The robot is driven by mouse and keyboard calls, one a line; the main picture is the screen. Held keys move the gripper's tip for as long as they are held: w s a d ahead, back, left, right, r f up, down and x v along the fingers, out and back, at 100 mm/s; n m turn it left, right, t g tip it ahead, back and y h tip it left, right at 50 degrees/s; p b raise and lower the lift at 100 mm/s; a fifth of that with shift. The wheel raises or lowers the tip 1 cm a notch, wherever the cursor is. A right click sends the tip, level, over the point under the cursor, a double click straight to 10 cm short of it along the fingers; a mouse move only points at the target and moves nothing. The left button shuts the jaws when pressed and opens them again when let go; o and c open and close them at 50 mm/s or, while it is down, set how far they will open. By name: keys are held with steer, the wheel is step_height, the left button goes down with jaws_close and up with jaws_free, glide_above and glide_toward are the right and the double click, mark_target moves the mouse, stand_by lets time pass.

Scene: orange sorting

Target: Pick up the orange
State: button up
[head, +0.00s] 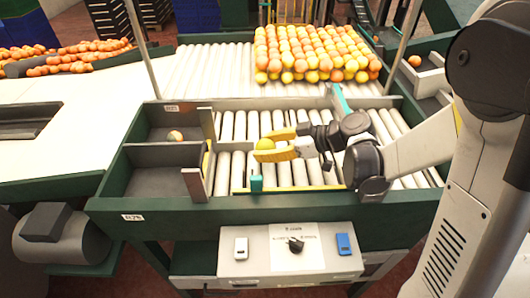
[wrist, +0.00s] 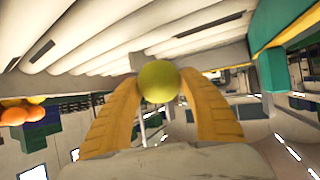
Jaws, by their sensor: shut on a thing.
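My gripper (head: 284,144) has yellow fingers and is over the near roller section in the head view. It is shut on a yellow-green orange (head: 265,144) at its fingertips. In the wrist view the same fruit (wrist: 158,81) sits between the two curved yellow fingers (wrist: 160,95). Many other oranges (head: 312,52) lie packed together on the far rollers, yellow to deep orange in colour. A single orange (head: 175,136) lies in the upper left grey compartment.
The lower left compartment (head: 160,183) looks empty. A metal divider (head: 207,124) and a teal post (head: 256,184) stand near my gripper. A control box (head: 290,252) is on the front side. One orange (head: 414,61) sits in the right-hand tray.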

steer(key=p+v, duration=0.2)
steer(key=v, duration=1.1)
steer(key=shift+s+r, duration=0.25)
steer(key=shift+r, duration=0.1)
